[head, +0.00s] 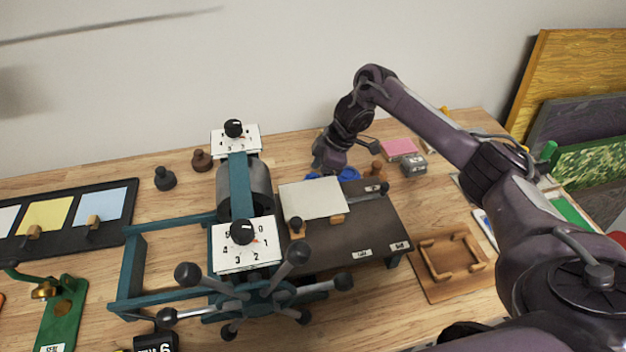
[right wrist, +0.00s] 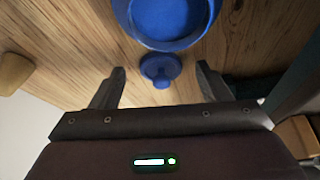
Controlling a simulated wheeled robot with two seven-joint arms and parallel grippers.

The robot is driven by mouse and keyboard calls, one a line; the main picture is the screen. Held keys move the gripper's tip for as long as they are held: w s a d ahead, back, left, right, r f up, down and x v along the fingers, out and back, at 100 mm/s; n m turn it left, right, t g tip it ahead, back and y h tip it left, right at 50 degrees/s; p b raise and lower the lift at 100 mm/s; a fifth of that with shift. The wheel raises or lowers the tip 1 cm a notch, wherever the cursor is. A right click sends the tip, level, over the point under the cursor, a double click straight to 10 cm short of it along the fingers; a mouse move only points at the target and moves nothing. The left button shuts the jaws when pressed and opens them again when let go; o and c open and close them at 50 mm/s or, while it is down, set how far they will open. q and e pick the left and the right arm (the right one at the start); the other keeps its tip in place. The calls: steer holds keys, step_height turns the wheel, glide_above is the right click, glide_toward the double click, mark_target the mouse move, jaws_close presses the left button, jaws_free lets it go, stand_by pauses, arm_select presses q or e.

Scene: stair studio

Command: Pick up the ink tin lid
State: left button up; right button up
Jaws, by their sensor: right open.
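In the right wrist view a small blue disc with a round knob (right wrist: 160,69), which looks like the ink tin lid, lies on the wooden bench. A larger round blue dish-like piece (right wrist: 168,20), probably the ink tin, is just beyond it; I cannot tell whether they touch. My right gripper (right wrist: 160,73) is open, with one finger on each side of the small blue piece and a gap at both sides. In the head view blue shows (head: 348,174) beside my right gripper (head: 328,170), which hides part of it. My left gripper is out of view.
A teal press (head: 245,190) with a spoked wheel fills the middle. A dark board (head: 350,243) with a pale sheet (head: 313,198) stands close in front of the right gripper. A pink pad (head: 398,147) and grey box (head: 414,165) lie to its right, a wooden frame (head: 428,275) nearer.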

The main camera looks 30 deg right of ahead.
steer(key=shift+c, duration=0.2)
steer(key=c, duration=1)
steer(key=shift+r, duration=0.1)
